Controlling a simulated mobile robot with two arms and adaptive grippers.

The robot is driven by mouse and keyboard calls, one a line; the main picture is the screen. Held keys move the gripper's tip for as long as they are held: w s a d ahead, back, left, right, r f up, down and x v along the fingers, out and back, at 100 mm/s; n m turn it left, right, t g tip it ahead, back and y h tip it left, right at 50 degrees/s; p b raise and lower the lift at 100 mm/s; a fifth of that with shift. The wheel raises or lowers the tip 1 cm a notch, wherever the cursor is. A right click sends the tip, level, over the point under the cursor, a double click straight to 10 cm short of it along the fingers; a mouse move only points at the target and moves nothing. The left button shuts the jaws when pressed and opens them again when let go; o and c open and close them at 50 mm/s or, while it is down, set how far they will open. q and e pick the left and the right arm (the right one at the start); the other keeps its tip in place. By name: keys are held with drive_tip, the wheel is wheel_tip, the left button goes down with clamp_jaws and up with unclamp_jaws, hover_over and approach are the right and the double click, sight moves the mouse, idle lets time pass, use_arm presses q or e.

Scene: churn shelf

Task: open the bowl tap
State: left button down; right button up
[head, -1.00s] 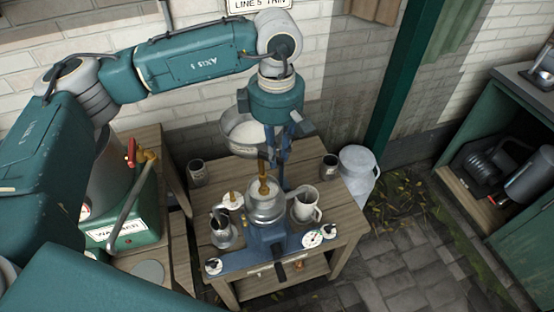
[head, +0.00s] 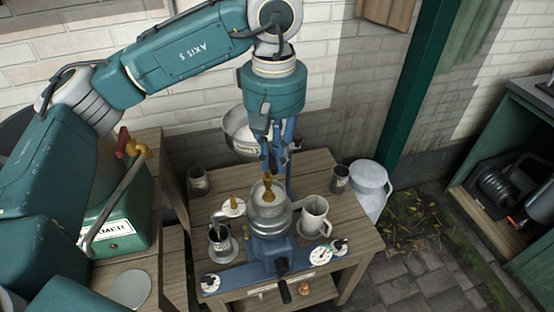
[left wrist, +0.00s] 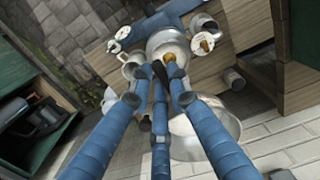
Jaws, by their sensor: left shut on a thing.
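The steel bowl (head: 238,134) hangs above the back of the wooden table and also shows in the left wrist view (left wrist: 215,125). My left gripper (head: 270,168) points down beside the bowl's right side, just above the brass piece (head: 268,187) on the steel separator (head: 268,208). My right gripper is not in view.
Dark cups stand at the table's (head: 325,162) back corners. A milk can (head: 370,188) is on the right. A green warmer (head: 120,225) with a red-handled tap is left.

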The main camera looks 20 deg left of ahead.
use_arm(q)
drive_tip(key=shift+r+m, duration=0.2)
drive_tip(key=shift+m, duration=0.2)
drive_tip(key=c, duration=1.7)
unclamp_jaws()
drive_tip(key=shift+o, duration=0.3)
drive_tip(key=shift+f, duration=0.1)
drive_tip(key=shift+r, duration=0.25)
wheel_tip(320, 180, up, 12)
drive_tip(key=shift+f, duration=0.25)
